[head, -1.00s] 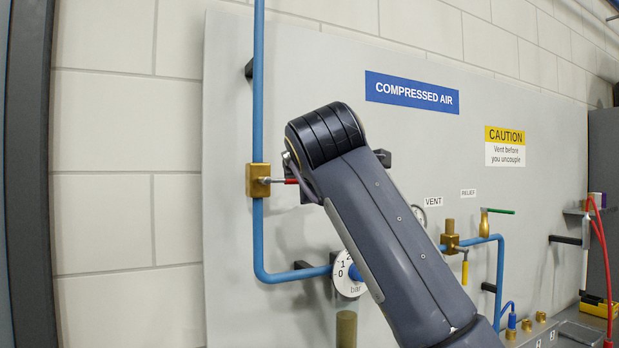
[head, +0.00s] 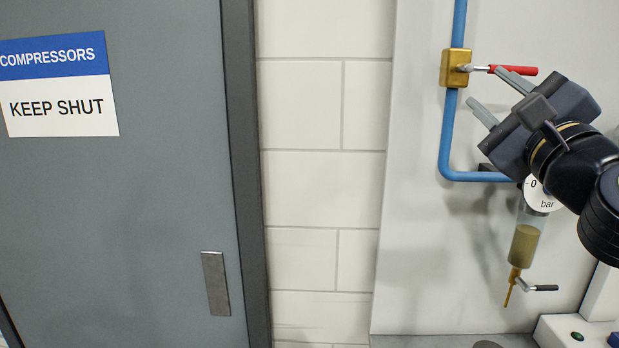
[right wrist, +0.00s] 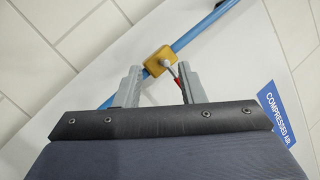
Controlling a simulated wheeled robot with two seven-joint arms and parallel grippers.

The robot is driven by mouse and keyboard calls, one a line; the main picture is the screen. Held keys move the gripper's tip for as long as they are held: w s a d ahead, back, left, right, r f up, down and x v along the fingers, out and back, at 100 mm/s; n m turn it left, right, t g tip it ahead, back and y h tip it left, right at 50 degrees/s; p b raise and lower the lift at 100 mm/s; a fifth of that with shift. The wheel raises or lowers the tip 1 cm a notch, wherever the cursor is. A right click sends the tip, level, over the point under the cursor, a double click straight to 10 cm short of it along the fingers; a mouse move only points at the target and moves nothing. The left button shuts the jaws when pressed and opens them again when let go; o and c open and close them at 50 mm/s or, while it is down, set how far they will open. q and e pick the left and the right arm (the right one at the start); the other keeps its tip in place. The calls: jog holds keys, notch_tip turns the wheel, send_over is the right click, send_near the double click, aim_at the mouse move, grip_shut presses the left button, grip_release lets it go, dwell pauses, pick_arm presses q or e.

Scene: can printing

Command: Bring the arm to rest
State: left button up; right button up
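My right gripper (head: 483,86) is open and empty, its two grey fingers spread apart in front of the panel. It also shows in the right wrist view (right wrist: 158,68). The brass valve (head: 458,68) on the blue pipe is just beyond the fingertips. Its red handle (head: 515,70) points right, roughly level, and one finger passes close to it. In the right wrist view the brass valve (right wrist: 160,60) appears between the fingertips, and one finger partly overlaps the handle; I cannot tell whether they touch. My left gripper is not in view.
A grey door (head: 150,200) marked "COMPRESSORS KEEP SHUT" stands at the left. A bare tiled wall (head: 320,200) lies between it and the panel (head: 410,250). Below the valve are the gauge (head: 543,195), a filter bowl (head: 524,245) and a small drain lever (head: 540,288).

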jog(key=s+a+f+n+g+y, duration=0.1)
jog(key=s+f+n+g, duration=0.15)
jog(key=f+n, duration=0.45)
jog(key=s+a+f+n+g+y, duration=0.15)
jog(key=f+g, duration=0.25)
jog(key=f, duration=0.7)
jog(key=s+a+f+n+g, duration=0.1)
jog(key=s+f+n+g, duration=0.2)
jog(key=f+n, duration=0.4)
jog(key=s+f+n+g, duration=0.2)
jog(key=s+f, duration=0.5)
jog(key=f, duration=0.4)
jog(key=s+f+n+g+h, duration=0.1)
jog(key=s+f+n+g, duration=0.2)
jog(key=f, duration=0.8)
jog(key=s+g, duration=0.2)
jog(key=s, duration=0.2)
jog(key=shift+d+h, duration=0.15)
jog(key=shift+h, duration=0.1)
